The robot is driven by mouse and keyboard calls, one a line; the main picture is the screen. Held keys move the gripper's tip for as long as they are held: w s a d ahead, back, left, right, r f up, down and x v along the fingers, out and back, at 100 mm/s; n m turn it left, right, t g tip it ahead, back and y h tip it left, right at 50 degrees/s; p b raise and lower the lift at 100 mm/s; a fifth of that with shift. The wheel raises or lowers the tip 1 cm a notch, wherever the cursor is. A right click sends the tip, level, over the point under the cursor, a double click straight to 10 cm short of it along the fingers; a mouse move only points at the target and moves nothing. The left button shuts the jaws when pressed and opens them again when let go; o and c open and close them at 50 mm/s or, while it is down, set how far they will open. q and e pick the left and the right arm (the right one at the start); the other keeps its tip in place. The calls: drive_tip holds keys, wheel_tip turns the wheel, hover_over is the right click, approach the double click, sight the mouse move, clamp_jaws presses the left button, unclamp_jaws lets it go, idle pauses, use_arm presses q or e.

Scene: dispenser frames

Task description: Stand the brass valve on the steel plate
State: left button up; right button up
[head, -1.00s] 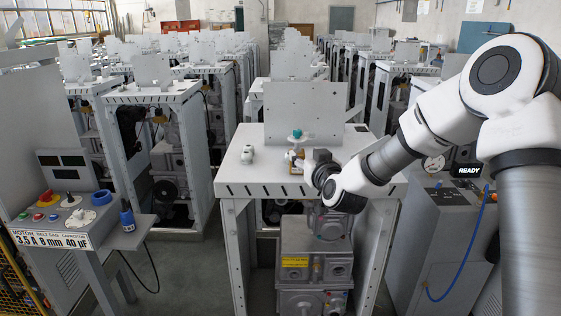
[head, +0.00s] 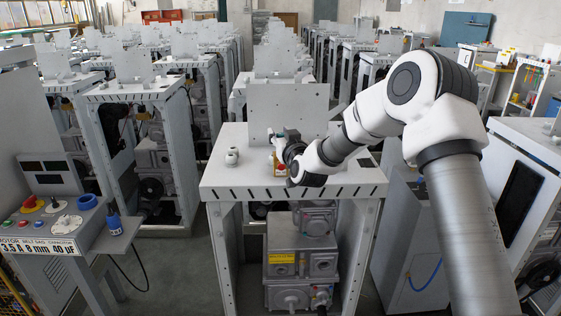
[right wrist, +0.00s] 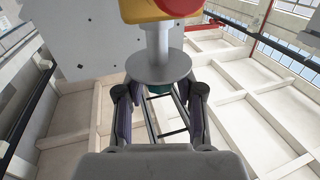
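My right gripper (head: 276,136) reaches in over the grey tabletop of the middle stand, close to the upright plate with small holes (head: 310,110). In the right wrist view its two fingers (right wrist: 160,108) stand apart. A teal part (right wrist: 158,95) shows between them, mostly hidden behind a grey disc on a stem; contact cannot be seen. The stem joins a yellow body (right wrist: 140,10) with a red round part. A small yellow and red item (head: 280,168) also shows below the gripper in the head view. I cannot clearly identify the brass valve. My left gripper is out of view.
A control console (head: 60,215) with knobs and a blue ring is at the far left. Rows of similar stands fill the back.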

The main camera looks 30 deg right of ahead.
clamp_jaws()
drive_tip(key=shift+r, duration=0.1)
